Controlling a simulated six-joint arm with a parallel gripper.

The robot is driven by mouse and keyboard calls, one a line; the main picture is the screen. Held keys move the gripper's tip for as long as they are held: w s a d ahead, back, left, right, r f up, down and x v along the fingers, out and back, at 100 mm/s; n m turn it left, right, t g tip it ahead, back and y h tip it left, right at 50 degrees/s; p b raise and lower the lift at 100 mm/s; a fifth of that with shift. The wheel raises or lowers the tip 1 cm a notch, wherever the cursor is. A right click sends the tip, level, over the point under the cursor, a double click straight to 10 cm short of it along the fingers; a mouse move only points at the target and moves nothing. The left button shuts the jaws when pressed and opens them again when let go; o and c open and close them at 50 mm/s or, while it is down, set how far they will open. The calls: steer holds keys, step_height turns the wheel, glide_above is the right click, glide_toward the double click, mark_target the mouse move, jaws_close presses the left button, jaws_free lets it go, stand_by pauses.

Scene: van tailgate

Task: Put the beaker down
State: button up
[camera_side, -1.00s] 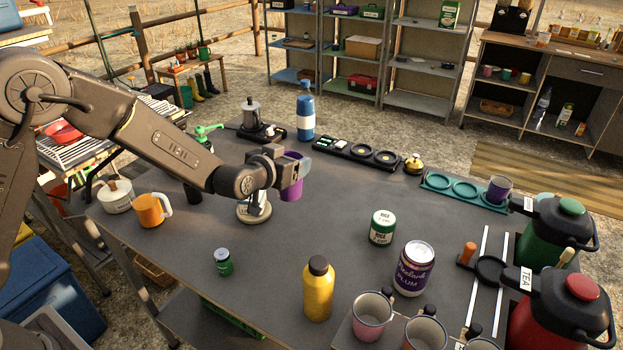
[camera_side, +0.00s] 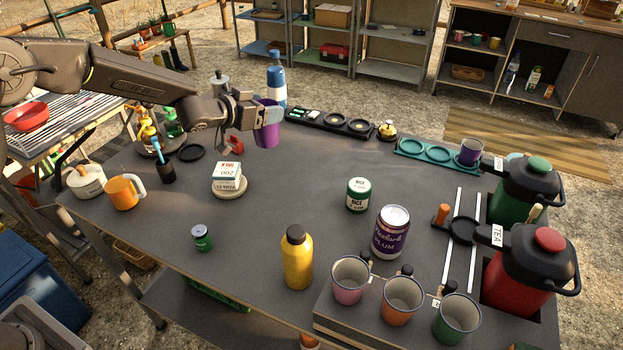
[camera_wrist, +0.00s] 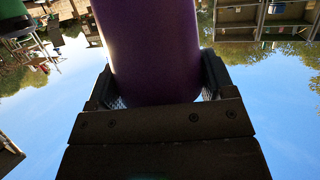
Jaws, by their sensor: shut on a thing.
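The beaker is a purple cup (camera_side: 268,134), held upright in the side view. My gripper (camera_side: 262,116) is shut on it from the left. In the wrist view the beaker (camera_wrist: 150,45) fills the middle between the two fingers (camera_wrist: 158,92). It is over the back part of the grey table (camera_side: 290,165); I cannot tell how far its base is above the top. A teal tray (camera_side: 438,155) with round recesses lies to the right, with a dark purple cup (camera_side: 470,152) at its right end.
A black strip with round recesses (camera_side: 340,124) and a blue bottle (camera_side: 277,85) are near the beaker. A white box (camera_side: 227,175) on a round stand is in front. A rice can (camera_side: 358,195), plum can (camera_side: 390,232) and yellow bottle (camera_side: 297,257) stand nearer. Open table lies between.

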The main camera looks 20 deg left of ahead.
steer(key=shift+w+a+f, duration=0.15)
steer(key=shift+w+a, duration=0.25)
steer(key=shift+w, duration=0.05)
steer(key=shift+w+d+f+h, duration=0.15)
steer(key=shift+d+f+h, duration=0.05)
steer(key=shift+d+h, duration=0.1)
steer(key=shift+w+d+f, duration=0.45)
steer(key=shift+d+f, duration=1.3)
steer(key=shift+w+d+f, duration=0.45)
steer(key=shift+d+f, duration=1.3)
steer(key=shift+d, duration=0.05)
steer(key=shift+w+d+f, duration=0.45)
steer(key=shift+d+f, duration=1.3)
steer(key=shift+f, duration=0.1)
steer(key=shift+f, duration=0.1)
steer(key=o, duration=1)
steer(key=shift+c, duration=0.2)
